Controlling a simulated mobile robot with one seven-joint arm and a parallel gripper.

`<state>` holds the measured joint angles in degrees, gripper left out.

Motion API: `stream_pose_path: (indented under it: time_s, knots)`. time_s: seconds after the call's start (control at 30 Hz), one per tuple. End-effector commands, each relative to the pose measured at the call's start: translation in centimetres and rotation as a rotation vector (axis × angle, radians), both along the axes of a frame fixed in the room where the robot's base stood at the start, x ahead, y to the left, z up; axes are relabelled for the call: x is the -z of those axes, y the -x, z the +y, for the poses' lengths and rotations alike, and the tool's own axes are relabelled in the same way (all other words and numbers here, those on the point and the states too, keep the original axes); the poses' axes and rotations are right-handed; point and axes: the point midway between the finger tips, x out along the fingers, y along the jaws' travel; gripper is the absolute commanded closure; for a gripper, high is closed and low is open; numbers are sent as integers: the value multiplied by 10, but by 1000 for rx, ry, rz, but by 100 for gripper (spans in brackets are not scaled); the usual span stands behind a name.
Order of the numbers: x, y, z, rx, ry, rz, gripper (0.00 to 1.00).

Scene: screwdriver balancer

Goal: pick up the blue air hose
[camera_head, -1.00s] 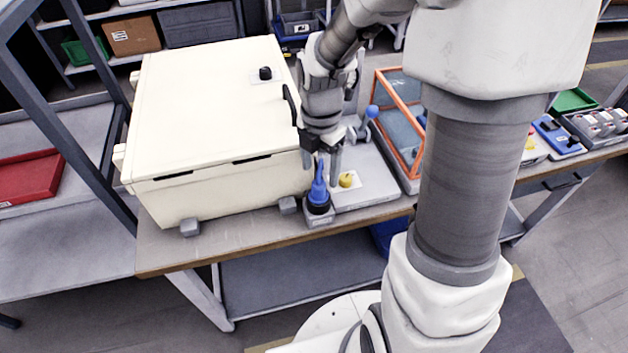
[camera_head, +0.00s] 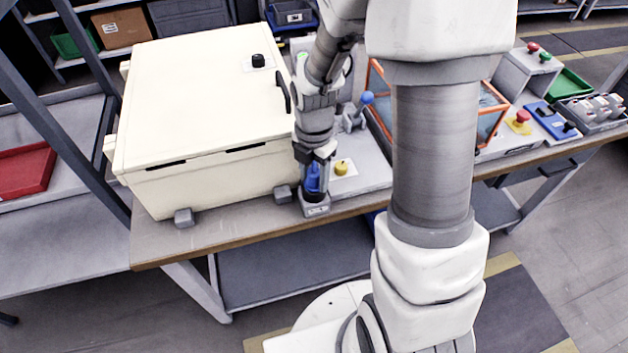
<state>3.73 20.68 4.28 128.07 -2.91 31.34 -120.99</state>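The blue air hose piece (camera_head: 312,180) stands upright in a small grey holder (camera_head: 316,209) at the front edge of the table, right of the cream cabinet. My gripper (camera_head: 314,180) points down over it, with one finger on each side of the blue part. The fingers hide much of the piece and its dark socket. Whether the fingers press on it or stand slightly apart cannot be told. The piece still appears seated in the holder.
The large cream cabinet (camera_head: 200,95) stands close on the left, with a grey foot (camera_head: 283,194) beside the holder. A yellow button (camera_head: 341,168) is just right of the gripper. A blue-knobbed lever (camera_head: 366,98) and an orange-framed box (camera_head: 487,128) stand farther right.

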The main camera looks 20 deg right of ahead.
Motion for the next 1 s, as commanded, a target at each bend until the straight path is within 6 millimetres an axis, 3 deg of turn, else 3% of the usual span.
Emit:
stream_pose_path:
  time_s: [0.03, 0.27, 0.73, 1.0]
  knots:
    - [0, 0, 0, 0, 0, 0, 58]
    - [0, 0, 0, 0, 0, 0, 100]
    - [-7, -1, 0, 0, 0, -2, 100]
    - [-47, 0, -1, 2, 0, -5, 100]
